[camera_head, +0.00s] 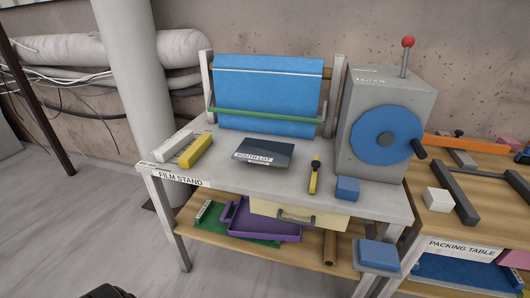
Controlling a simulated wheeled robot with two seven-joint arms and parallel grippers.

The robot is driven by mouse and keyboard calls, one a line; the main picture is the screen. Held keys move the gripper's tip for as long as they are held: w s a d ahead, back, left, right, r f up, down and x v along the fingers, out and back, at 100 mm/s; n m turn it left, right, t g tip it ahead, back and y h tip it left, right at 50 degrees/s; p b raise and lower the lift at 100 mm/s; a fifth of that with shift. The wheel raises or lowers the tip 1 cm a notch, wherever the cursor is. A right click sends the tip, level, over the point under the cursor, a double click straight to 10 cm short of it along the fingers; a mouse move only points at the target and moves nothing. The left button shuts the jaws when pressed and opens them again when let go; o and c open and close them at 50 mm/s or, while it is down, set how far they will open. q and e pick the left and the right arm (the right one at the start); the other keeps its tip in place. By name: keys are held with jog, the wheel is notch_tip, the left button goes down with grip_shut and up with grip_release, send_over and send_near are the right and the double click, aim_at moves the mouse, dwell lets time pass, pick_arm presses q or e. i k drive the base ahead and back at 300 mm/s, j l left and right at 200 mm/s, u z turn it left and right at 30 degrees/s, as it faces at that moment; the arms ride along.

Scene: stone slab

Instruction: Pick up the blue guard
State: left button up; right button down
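Several blue things show, and I cannot tell for sure which one is the guard. A large blue sheet (266,92) hangs upright at the back of the film stand (225,168), behind a green bar (265,116). A small blue block (347,189) sits near the front right of the stand's top. A blue pad (378,255) lies on a grey plate at the lower right, below the top. A blue disc (382,137) is on the front of a grey machine (352,150). Neither gripper can be made out.
A dark slab (264,152) with a label lies mid-stand, with yellow (196,151) and white (174,146) bars to its left. A yellow-black tool (315,176) lies right of it. A purple tray (262,222) is on the lower shelf. A packing table (438,228) adjoins at right.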

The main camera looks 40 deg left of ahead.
aim_at(347, 188)
jog(key=z, duration=0.75)
jog(key=k+j+z, duration=0.2)
jog(key=j+z, duration=0.15)
jog(key=j, duration=0.15)
jog(key=k+j+z, duration=0.7)
jog(key=i+j, duration=0.05)
jog(key=i, duration=0.05)
